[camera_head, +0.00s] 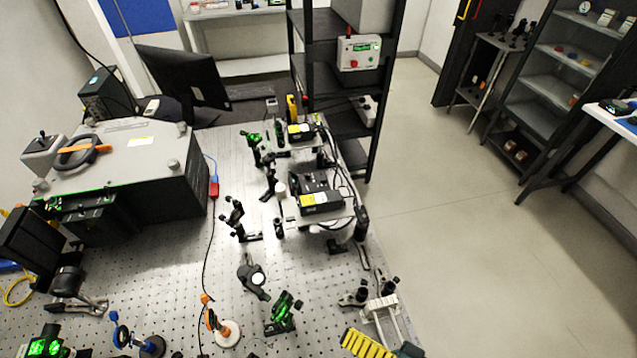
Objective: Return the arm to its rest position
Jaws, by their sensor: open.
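My gripper and my arm do not show in the head camera view, so the arm's pose cannot be seen. The optical bench (190,268) with its grid of holes fills the left and middle of the view. On it stands a large grey and black instrument box (165,170) with a handle on top. Two raised platforms with black devices stand along the bench's right side, a far device (300,132) and a near device (318,198).
Several posts and mounts stand on the near bench, among them a green-lit mount (283,310) and an orange-ringed mount (222,328). A yellow-striped object (366,345) is cut off at the bottom edge. A black shelf rack (335,90) stands behind. The floor (450,240) at right is clear.

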